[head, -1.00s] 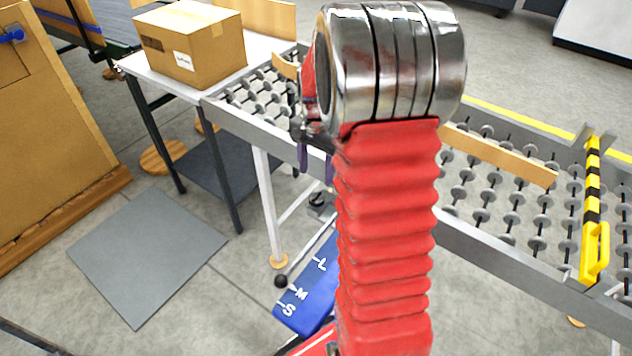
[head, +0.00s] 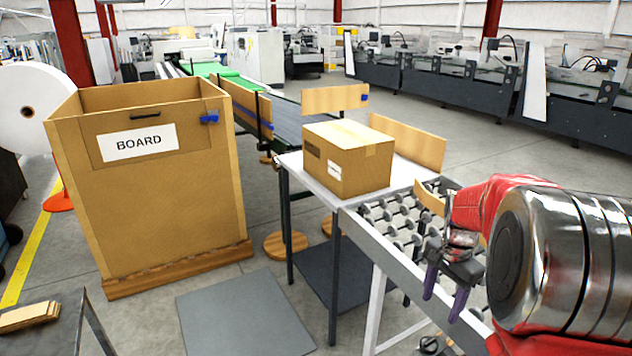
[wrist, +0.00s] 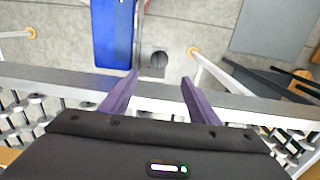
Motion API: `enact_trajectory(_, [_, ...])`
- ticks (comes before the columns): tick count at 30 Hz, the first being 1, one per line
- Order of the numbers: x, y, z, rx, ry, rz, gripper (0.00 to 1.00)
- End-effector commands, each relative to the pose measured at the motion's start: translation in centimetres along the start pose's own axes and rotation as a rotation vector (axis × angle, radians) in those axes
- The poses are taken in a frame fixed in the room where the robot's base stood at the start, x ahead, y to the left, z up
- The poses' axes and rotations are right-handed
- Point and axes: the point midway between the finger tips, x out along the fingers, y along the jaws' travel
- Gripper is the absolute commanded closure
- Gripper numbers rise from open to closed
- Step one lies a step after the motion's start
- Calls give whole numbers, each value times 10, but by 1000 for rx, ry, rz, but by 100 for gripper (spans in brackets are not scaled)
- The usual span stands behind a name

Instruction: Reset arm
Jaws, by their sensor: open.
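My gripper (head: 444,291) is at the right of the head view, in front of the near rail of the roller conveyor (head: 391,276). Its two purple fingers point down and are apart. In the wrist view my gripper (wrist: 154,84) is open, with nothing between the fingers; the conveyor's grey rail (wrist: 60,87) passes beneath them. My red-sleeved arm with its shiny metal joint fills the lower right of the head view and hides part of the conveyor.
A closed cardboard box (head: 345,165) sits on the white table (head: 294,163) at the conveyor's end. A large bin labelled BOARD (head: 219,200) stands at left. A grey mat (head: 245,318) lies on the floor. A blue panel (wrist: 113,35) and dark knob (wrist: 159,59) show beyond the fingers.

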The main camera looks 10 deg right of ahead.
Motion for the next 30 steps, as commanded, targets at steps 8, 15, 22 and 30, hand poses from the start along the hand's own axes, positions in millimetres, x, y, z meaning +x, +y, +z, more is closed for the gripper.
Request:
enact_trajectory(8, [6, 2, 2, -128, -2, 1, 45])
enact_trajectory(15, [12, 21, 28, -313, -9, 6, 45])
enact_trajectory(22, [-4, 31, 62, -477, 20, -13, 45])
enact_trajectory(30, [-30, 43, 112, -692, 82, -49, 45])
